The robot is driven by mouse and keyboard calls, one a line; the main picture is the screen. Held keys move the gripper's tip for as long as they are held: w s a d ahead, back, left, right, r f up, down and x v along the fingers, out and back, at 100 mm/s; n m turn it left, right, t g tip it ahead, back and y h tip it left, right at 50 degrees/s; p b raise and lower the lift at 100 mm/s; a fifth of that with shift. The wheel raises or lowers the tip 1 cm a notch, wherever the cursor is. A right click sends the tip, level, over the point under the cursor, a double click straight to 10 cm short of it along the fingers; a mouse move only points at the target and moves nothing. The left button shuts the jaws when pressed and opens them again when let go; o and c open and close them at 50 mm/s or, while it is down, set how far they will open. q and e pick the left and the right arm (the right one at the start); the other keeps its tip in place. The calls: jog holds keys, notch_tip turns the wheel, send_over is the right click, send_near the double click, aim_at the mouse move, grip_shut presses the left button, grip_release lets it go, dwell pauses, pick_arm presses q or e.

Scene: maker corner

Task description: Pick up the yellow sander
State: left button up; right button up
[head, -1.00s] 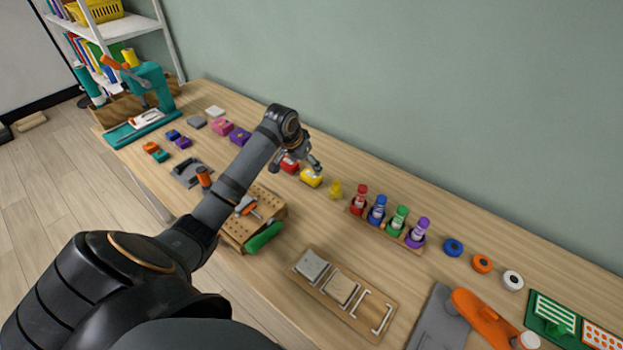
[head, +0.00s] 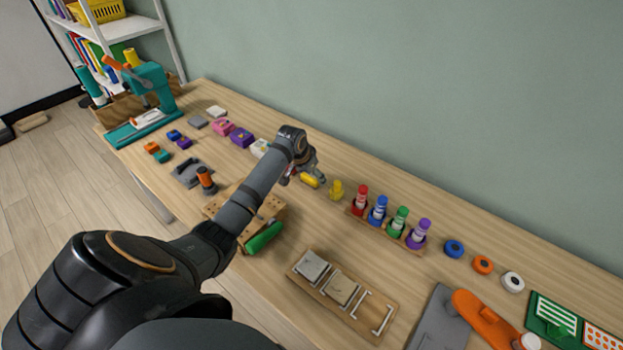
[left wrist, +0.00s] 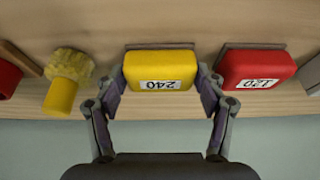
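The yellow sander (head: 310,181) is a small block marked 240 on the bench, partly hidden by my left gripper (head: 309,173) in the head view. In the left wrist view the yellow sander (left wrist: 160,68) lies between the two fingers of the left gripper (left wrist: 161,82). The fingers are open, one on each side of it; I cannot tell whether either touches. A red sander (left wrist: 257,68) marked 120 sits just right of it, close to the right finger. My right gripper is not in view.
A yellow brush-like piece (left wrist: 64,84) stands left of the sander in the left wrist view. In the head view, a rack (head: 386,229) of coloured bottles stands to the right, and a pegboard block (head: 272,209) lies under my left arm. The wall is close behind.

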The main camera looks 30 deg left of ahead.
aim_at(312, 175)
pick_arm(q)
jog(key=c, duration=0.6)
jog(key=shift+r, duration=0.1)
jog(key=shift+r, duration=0.3)
notch_tip(312, 175, up, 3)
jog(key=shift+s+d+f, duration=0.1)
jog(key=s+d+r, duration=0.6)
jog(key=s, duration=0.1)
jog(key=s+d+r, duration=0.2)
jog(key=s+r, duration=0.1)
jog(key=shift+s+d+r, duration=0.2)
jog(key=shift+s+d, duration=0.1)
jog(key=shift+d, duration=0.1)
